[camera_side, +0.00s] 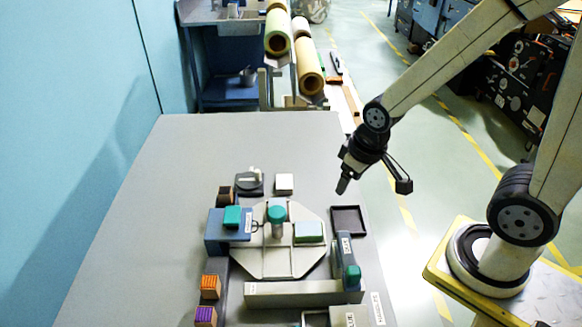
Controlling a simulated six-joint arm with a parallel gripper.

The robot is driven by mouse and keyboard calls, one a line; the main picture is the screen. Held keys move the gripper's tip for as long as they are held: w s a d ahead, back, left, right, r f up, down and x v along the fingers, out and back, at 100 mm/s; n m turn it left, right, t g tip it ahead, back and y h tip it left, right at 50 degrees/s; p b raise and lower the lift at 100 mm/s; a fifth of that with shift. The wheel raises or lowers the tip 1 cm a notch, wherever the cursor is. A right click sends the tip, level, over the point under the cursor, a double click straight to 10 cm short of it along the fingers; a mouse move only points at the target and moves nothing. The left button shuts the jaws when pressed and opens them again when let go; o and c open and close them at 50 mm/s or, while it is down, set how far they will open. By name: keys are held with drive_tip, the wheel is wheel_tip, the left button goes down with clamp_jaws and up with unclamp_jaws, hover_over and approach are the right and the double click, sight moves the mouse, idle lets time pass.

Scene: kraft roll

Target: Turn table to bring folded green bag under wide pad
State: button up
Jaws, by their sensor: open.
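The turntable (262,258) is a pale grey octagonal plate split into sections by low dividers. A teal-topped post (277,220) stands near its middle. A light green, flat folded piece (308,232), seemingly the green bag, lies on its right section. I cannot tell which part is the wide pad. My gripper (342,187) is above and right of the turntable, apart from everything and empty.
A black square tray (348,221) lies right of the turntable. A white block (284,183) and a dark round device (249,183) sit behind it. A grey bar (300,293) runs along the front. Orange (211,284) and purple (205,316) blocks stand front left. The table's left side is clear.

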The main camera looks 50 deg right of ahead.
drive_tip(key=shift+o, duration=1.2)
drive_tip(key=g, duration=0.2)
hover_over(276, 211)
drive_tip(key=f, duration=0.2)
drive_tip(key=s, duration=0.1)
drive_tip(key=shift+d+f, duration=0.4)
drive_tip(key=shift+w+a+f+g, duration=0.2)
drive_tip(key=shift+w+a+g, duration=0.1)
drive_tip(key=shift+w+a, duration=0.15)
drive_tip(key=shift+f, duration=3.9)
drive_tip(key=shift+c, duration=0.2)
clamp_jaws()
